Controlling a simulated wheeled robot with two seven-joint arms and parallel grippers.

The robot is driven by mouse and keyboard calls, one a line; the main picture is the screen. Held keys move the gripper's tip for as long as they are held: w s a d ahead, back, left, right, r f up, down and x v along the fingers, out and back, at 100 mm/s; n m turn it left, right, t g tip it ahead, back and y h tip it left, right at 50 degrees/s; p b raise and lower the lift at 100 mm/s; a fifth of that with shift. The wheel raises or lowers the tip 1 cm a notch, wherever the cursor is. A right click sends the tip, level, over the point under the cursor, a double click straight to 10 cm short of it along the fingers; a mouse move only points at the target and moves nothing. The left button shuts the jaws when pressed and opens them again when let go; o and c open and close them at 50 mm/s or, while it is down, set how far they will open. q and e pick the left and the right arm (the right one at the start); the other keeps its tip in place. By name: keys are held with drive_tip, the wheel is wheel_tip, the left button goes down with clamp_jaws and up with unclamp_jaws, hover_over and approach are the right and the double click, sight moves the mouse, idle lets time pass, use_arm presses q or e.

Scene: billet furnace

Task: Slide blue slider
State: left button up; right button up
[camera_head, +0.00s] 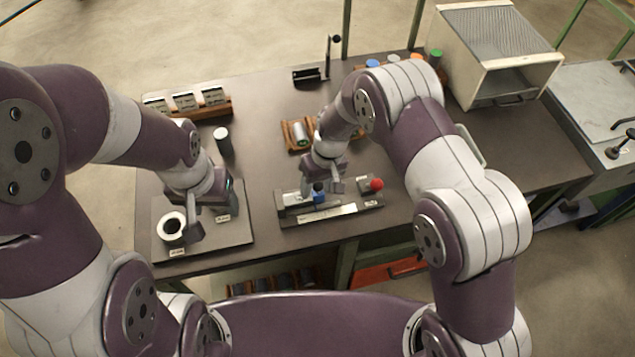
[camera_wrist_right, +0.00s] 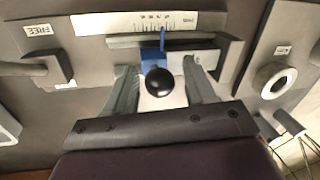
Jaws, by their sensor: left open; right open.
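The blue slider (camera_head: 319,197) sits in a dark slide fixture (camera_head: 290,216) with a pale printed scale along its front. In the right wrist view the blue slider (camera_wrist_right: 153,60) carries a black ball knob (camera_wrist_right: 160,82). My right gripper (camera_head: 321,187) is open over it, with one finger on each side of the knob and a gap visible on both sides. My left gripper (camera_head: 207,222) is open over the left plate, beside a white-rimmed ring (camera_head: 172,225) with a dark hole.
A red knob (camera_head: 376,184) stands at the fixture's right end. A wooden rack (camera_head: 297,135) with metal cylinders lies behind it. A dark cylinder with a pale top (camera_head: 223,142) stands behind the left plate (camera_head: 240,236). A furnace box (camera_head: 490,55) is at back right.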

drive_tip(key=shift+w+d, duration=0.1)
drive_tip(key=shift+d, duration=0.05)
clamp_jaws()
drive_tip(key=shift+d, duration=0.15)
drive_tip(key=d, duration=0.1)
drive_tip(key=w+d+b, duration=0.1)
drive_tip(key=shift+d, duration=0.5)
unclamp_jaws()
drive_tip(key=shift+s, duration=0.1)
drive_tip(key=shift+r, duration=0.1)
drive_tip(key=shift+d+r, duration=0.1)
drive_tip(key=shift+r, duration=0.25)
wheel_tip(320, 180, up, 12)
drive_tip(key=d+b, duration=0.2)
drive_tip(key=shift+w+f, duration=0.15)
drive_tip(key=shift+w, duration=0.3)
